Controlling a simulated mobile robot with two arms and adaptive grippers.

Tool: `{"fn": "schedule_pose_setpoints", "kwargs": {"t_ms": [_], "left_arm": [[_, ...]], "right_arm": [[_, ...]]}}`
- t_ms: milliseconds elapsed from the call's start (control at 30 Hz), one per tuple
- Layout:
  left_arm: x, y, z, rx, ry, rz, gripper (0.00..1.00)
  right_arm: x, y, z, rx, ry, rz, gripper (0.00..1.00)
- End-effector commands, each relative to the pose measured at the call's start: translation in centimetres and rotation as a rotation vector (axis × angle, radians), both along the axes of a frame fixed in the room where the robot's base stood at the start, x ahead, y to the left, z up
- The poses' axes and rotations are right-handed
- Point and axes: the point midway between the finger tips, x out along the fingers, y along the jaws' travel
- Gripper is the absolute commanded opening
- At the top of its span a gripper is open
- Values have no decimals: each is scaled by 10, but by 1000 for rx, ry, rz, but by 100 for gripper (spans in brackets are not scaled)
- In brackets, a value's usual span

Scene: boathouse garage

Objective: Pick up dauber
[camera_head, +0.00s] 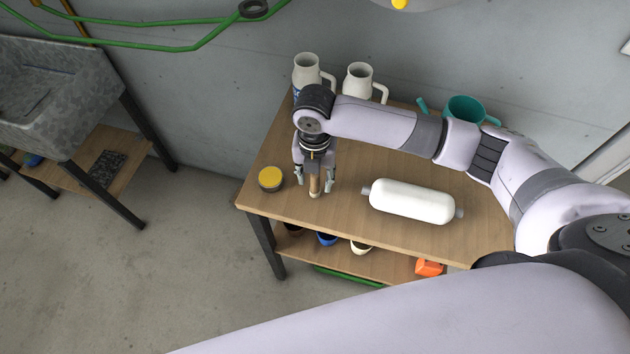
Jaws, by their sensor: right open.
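A small upright tan object, which looks like the dauber (315,187), stands near the front left of the wooden table (440,240). My right gripper (314,180) points down over it from above. Its fingers are open, one on each side of the dauber. I cannot tell whether either finger touches it. The dauber's upper part is hidden by the gripper. My left gripper is not in view.
A round yellow-topped tin (270,179) stands left of the gripper. A white cylinder (411,201) lies to the right. Pale jugs (358,80) and a teal watering can (465,109) stand at the back. A shelf below holds bowls and an orange item (429,268).

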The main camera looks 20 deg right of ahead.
Motion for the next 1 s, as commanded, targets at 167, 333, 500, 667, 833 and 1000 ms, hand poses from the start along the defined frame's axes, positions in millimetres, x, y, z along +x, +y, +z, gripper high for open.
{"fn": "schedule_pose_setpoints", "kwargs": {"t_ms": [167, 333, 500, 667, 833, 1000], "left_arm": [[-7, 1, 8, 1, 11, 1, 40], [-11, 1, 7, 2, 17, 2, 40], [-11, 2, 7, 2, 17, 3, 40], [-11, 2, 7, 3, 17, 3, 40], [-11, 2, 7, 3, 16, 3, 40], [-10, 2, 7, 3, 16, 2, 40]], "right_arm": [[-1, 0, -22, 1, 2, 0, 41], [-1, 0, -27, 0, -1, 1, 41], [-1, 0, -27, 0, -1, 1, 38], [0, 0, -27, 0, -1, 1, 27], [0, 0, -27, 0, -1, 1, 16], [0, 0, -27, 0, -1, 1, 5]]}}
